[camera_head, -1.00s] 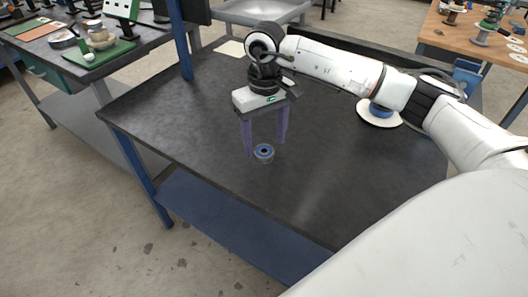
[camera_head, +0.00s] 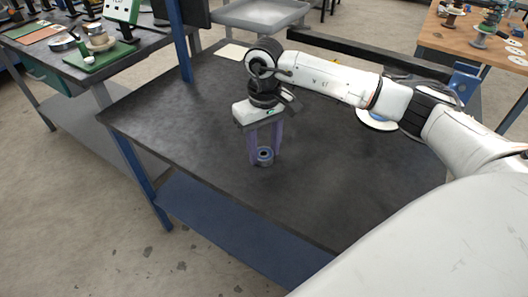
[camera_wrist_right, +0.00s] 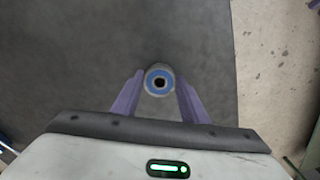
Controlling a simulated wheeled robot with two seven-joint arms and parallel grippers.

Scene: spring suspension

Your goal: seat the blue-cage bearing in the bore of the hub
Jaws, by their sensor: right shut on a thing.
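The blue-cage bearing (camera_head: 264,157) is a small grey ring with a blue face and a dark centre, at the table's left front. It also shows in the right wrist view (camera_wrist_right: 159,80). My right gripper (camera_head: 266,154) points down and its purple fingers are shut on the bearing, one on each side. Whether the bearing still touches the table I cannot tell. A white round part with a blue centre (camera_head: 376,125) lies farther right, partly hidden by my right arm. It may be the hub, but its bore does not show. My left gripper is not in view.
The dark tabletop (camera_head: 200,130) is mostly clear around the gripper. A blue post (camera_head: 181,40) stands at its left back edge. A pale sheet (camera_head: 231,51) lies at the back, and a blue bracket (camera_head: 465,80) stands at the right.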

